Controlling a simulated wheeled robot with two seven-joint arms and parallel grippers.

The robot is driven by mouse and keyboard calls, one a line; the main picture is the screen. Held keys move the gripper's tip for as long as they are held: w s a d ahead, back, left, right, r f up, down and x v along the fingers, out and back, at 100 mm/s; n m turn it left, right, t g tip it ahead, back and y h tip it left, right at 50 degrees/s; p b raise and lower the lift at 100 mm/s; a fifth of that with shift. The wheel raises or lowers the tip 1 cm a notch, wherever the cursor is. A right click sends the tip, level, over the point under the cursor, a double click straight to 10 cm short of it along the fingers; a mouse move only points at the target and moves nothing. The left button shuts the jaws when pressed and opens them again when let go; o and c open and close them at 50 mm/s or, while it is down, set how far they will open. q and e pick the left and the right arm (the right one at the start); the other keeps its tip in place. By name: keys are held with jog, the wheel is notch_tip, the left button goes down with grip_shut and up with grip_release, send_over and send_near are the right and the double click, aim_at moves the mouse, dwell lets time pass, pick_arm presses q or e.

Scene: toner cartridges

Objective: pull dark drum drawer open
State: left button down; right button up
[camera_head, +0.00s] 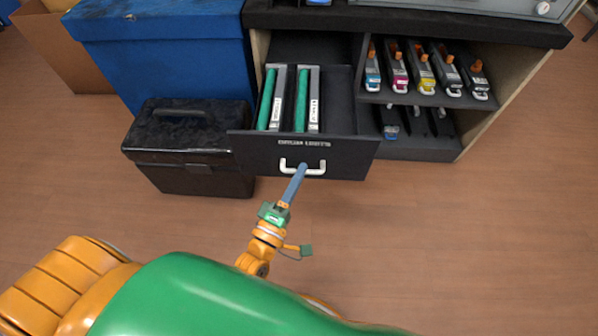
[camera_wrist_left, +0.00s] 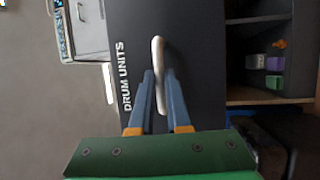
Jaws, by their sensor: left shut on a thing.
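The dark drum drawer (camera_head: 255,153) is pulled out from the cabinet, its front marked "DRUM UNITS". It holds two drum units with green rollers, a left one (camera_head: 278,100) and a right one (camera_head: 313,100). My left gripper (camera_head: 302,168) is shut on the drawer's white handle (camera_head: 317,172). In the left wrist view, the blue fingers (camera_wrist_left: 160,85) meet at the white handle (camera_wrist_left: 158,48) in front of the dark drawer front (camera_wrist_left: 200,60). My right gripper is in neither view.
A black toolbox (camera_head: 185,178) stands left of the drawer, in front of a blue cabinet (camera_head: 165,60). Shelves right of the drawer hold several toner cartridges (camera_head: 424,75). The wooden floor (camera_head: 430,230) in front is clear.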

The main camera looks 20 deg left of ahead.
pick_arm(q)
jog(key=c, duration=0.9)
grip_release()
jog(key=s, duration=0.4)
jog(key=s+a+f, duration=0.1)
jog(key=s, duration=0.2)
jog(key=shift+f, duration=0.1)
jog(key=shift+d, duration=0.1)
